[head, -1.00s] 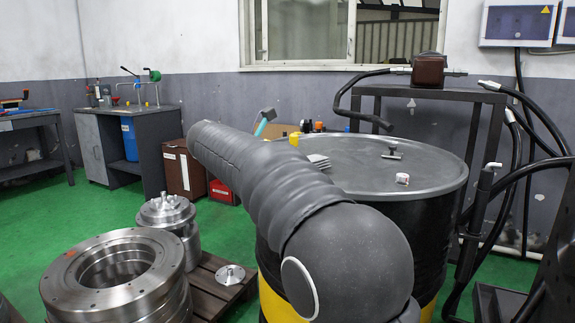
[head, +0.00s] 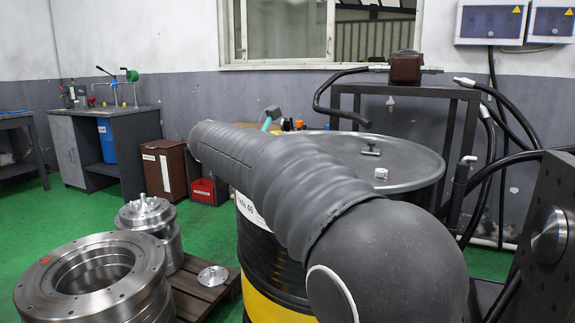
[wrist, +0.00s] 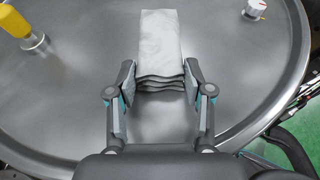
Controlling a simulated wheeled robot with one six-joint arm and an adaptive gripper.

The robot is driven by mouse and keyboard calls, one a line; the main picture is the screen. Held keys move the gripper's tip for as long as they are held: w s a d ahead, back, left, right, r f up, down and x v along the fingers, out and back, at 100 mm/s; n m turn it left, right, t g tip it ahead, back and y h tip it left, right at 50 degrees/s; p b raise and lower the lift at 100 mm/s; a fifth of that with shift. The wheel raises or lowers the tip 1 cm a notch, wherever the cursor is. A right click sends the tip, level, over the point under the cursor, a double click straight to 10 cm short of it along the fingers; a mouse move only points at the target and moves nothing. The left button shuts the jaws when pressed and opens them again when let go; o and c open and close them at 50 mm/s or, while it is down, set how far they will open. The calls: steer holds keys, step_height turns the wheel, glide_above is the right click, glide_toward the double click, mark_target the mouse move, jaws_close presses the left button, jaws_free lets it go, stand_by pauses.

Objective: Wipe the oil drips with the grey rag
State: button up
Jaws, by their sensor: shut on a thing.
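The grey rag (wrist: 160,40) is a pale folded stack on the drum's lid in the wrist view. My gripper (wrist: 159,80) has a finger on each side of the rag's near end, where several folded layers show, and is shut on it. In the head view my arm hides the gripper and the rag. The lid (wrist: 60,110) is bare grey metal with a raised rim; it also shows in the head view (head: 410,165). I cannot make out any oil drips on the visible part.
A yellow-bodied item (wrist: 17,20) stands on the lid at the upper left. A small white and red item (head: 381,173) and a small dark metal fitting (head: 370,149) are on the lid's right side. Black hoses (head: 500,130) and a dark frame (head: 452,100) stand behind and right.

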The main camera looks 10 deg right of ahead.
steer(key=shift+s+d+f, duration=0.1)
steer(key=shift+s+d, duration=0.1)
steer(key=shift+s+d, duration=0.55)
steer(key=shift+d, duration=0.2)
steer(key=shift+s+d, duration=0.5)
steer(key=shift+d, duration=0.25)
steer(key=shift+p, duration=0.3)
steer(key=shift+w+a, duration=0.1)
steer(key=shift+w+a+f, duration=0.1)
steer(key=shift+a, duration=0.1)
steer(key=shift+w+a+r, duration=0.1)
steer(key=shift+w+a, duration=0.6)
steer(key=shift+a, duration=0.25)
steer(key=shift+w+a+r, duration=0.1)
steer(key=shift+w+a, duration=0.6)
steer(key=shift+a, duration=0.25)
steer(key=shift+w+a+r, duration=0.1)
steer(key=shift+w+a, duration=0.6)
steer(key=shift+a, duration=0.25)
steer(key=shift+w+a+f, duration=0.1)
steer(key=shift+w+a, duration=0.45)
steer(key=shift+a, duration=0.2)
steer(key=shift+w+a+f, duration=0.1)
steer(key=shift+w+a, duration=0.4)
steer(key=shift+a, duration=0.25)
